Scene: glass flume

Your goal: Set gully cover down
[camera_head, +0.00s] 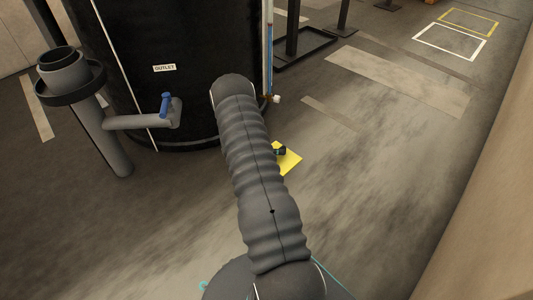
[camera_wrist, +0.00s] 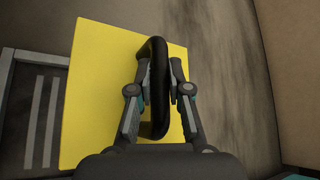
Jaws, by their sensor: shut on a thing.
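The gully cover (camera_wrist: 100,75) is a flat yellow square plate with a black bar handle (camera_wrist: 158,85) across it. My gripper (camera_wrist: 160,78) is shut on the handle, with one finger on each side. The cover fills the middle of the wrist view, and my gripper hides part of its right side. In the head view a corner of the yellow cover (camera_head: 290,163) shows just right of my arm; the arm hides the rest. I cannot tell how high it is above the floor.
In the wrist view a grey-framed dark area with pale bars (camera_wrist: 40,115) lies left of the cover, partly under its edge. A black tank (camera_head: 130,60) with an outlet pipe (camera_head: 138,122) stands left of my arm. White (camera_head: 450,42) and yellow floor outlines lie far right.

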